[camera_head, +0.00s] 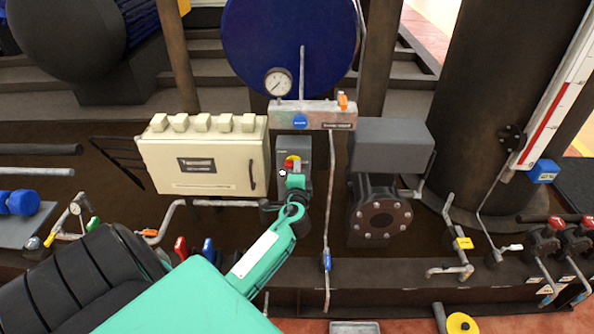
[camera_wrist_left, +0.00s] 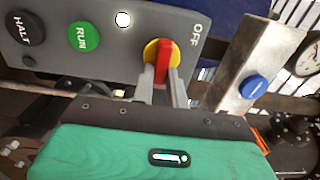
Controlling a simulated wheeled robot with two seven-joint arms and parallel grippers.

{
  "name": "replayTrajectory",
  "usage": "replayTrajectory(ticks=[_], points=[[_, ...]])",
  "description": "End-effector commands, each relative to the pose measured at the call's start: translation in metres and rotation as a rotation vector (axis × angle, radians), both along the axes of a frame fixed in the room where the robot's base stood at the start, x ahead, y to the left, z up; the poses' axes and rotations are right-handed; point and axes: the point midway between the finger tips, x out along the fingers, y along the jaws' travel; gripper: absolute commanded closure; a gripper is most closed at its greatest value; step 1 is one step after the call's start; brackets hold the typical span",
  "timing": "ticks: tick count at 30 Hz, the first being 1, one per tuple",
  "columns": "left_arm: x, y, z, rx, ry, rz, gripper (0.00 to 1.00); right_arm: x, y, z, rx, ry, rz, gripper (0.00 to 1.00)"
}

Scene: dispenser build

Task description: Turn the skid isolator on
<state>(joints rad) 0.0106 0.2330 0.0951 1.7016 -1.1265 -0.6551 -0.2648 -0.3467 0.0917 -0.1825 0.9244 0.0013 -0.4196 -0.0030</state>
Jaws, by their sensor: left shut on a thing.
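The skid isolator is a red rotary handle on a yellow disc (camera_wrist_left: 151,51), on the face of a grey control box (camera_wrist_left: 110,15). It also shows small in the head view (camera_head: 290,163), on the grey box left of centre. In the left wrist view the red handle points along the fingers, and the word OFF is printed to its upper right. My left gripper (camera_wrist_left: 163,75) has its two fingers on either side of the handle and is shut on it. In the head view my left gripper (camera_head: 294,180) covers the lower part of the box. My right gripper is not seen.
A green RUN button (camera_wrist_left: 84,37) and a black HALT button (camera_wrist_left: 25,27) share the box face. A cream cabinet (camera_head: 205,180) stands close on the left. A grey manifold (camera_head: 320,115) with a gauge (camera_head: 278,82) is above. A thin vertical pipe (camera_head: 330,210) runs just right.

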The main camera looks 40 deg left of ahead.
Motion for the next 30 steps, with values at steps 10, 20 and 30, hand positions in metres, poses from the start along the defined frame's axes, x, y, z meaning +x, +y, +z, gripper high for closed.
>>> replayTrajectory(ticks=[10, 20, 30], points=[[0.0, 0.0, 0.0, -0.001, 0.0, -0.001, 0.64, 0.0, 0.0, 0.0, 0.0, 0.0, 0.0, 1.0], [-0.015, -0.014, -0.002, -0.004, 0.0, -0.002, 0.64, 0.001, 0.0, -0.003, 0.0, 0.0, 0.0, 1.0], [-0.074, -0.063, -0.004, -0.005, 0.0, -0.003, 0.64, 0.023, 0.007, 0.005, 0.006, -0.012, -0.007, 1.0]])
